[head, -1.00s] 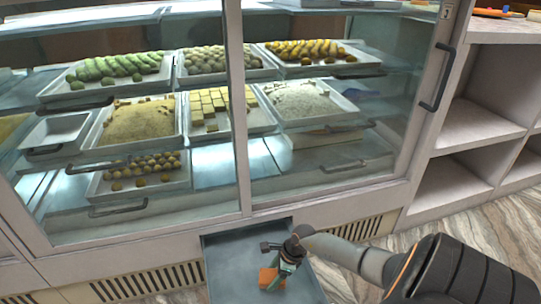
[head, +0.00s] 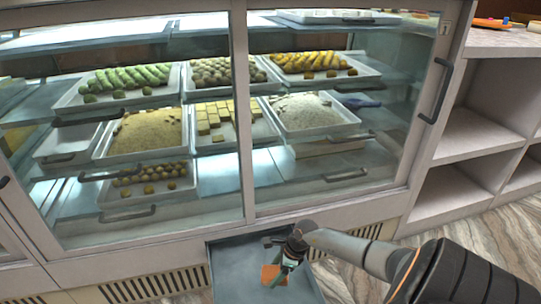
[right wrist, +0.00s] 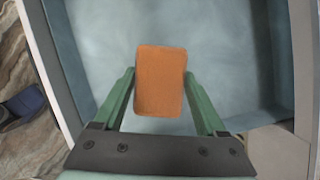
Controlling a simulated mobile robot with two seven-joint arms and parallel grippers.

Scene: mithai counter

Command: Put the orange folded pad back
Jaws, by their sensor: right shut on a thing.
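The orange folded pad (head: 270,273) is a small flat rounded block. It is at the open grey-blue drawer (head: 228,262) under the glass display case. My right gripper (head: 284,274) is shut on the pad. In the right wrist view the pad (right wrist: 160,82) sits between the two green fingers (right wrist: 160,95), over the drawer's bare floor (right wrist: 225,60). I cannot tell whether the pad touches that floor. The gripper hides part of the pad in the head view. My left gripper is not in view.
The glass display case (head: 240,130) with several sweet trays stands above the drawer. A vertical handle (head: 438,92) is on its right door. Open shelves (head: 470,140) stand to the right. A dark blue object (right wrist: 22,108) lies outside the drawer in the wrist view.

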